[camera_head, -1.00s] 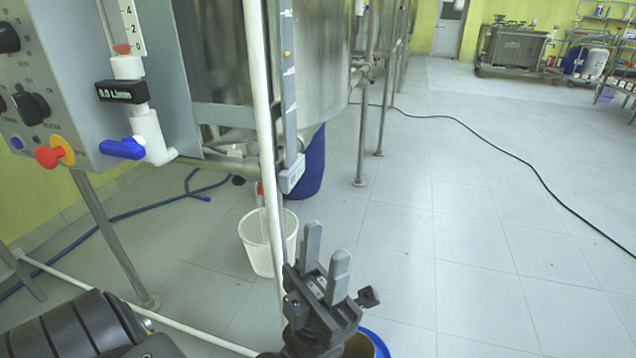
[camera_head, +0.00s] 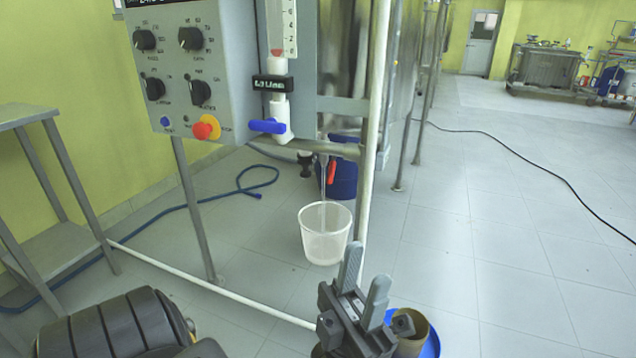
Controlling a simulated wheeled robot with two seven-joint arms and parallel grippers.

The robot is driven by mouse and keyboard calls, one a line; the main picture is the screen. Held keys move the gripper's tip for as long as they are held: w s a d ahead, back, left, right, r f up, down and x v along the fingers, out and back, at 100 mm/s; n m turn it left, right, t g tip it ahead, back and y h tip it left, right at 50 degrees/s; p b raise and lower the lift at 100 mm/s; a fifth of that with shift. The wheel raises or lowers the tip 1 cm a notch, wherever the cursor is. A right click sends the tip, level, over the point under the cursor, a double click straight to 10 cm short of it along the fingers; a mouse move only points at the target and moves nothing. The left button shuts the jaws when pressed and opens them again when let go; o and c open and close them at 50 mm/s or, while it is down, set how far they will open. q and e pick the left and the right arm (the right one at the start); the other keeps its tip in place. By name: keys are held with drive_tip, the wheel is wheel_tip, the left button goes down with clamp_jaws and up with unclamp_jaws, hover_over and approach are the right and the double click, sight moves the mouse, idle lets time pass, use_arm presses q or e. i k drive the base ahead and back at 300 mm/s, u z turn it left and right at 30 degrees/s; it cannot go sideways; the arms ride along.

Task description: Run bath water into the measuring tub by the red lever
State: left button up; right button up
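The white measuring tub (camera_head: 312,240) stands on the floor below the apparatus, with its top open. The red lever (camera_head: 331,171) hangs near a drain outlet above the tub. A thin, pale, translucent stream (camera_head: 322,196) comes down from the outlet into the tub; the level inside is unclear. My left gripper (camera_head: 366,267) points upward in the lower middle, nearer to the camera than the tub. Its two grey fingers stand apart with nothing between them, and it touches neither lever nor tub. My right gripper is not in view.
A control panel (camera_head: 222,70) with knobs and a red stop button (camera_head: 203,130) is at upper left. A blue-handled valve (camera_head: 267,126) sits below a small display (camera_head: 273,83). A white post (camera_head: 375,110) rises beside the tub. A blue-rimmed container (camera_head: 428,345) is near my gripper. Open floor lies right.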

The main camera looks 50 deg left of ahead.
sight(331, 174)
drive_tip(key=u, duration=0.95)
drive_tip(key=i, duration=0.95)
drive_tip(key=z, duration=0.05)
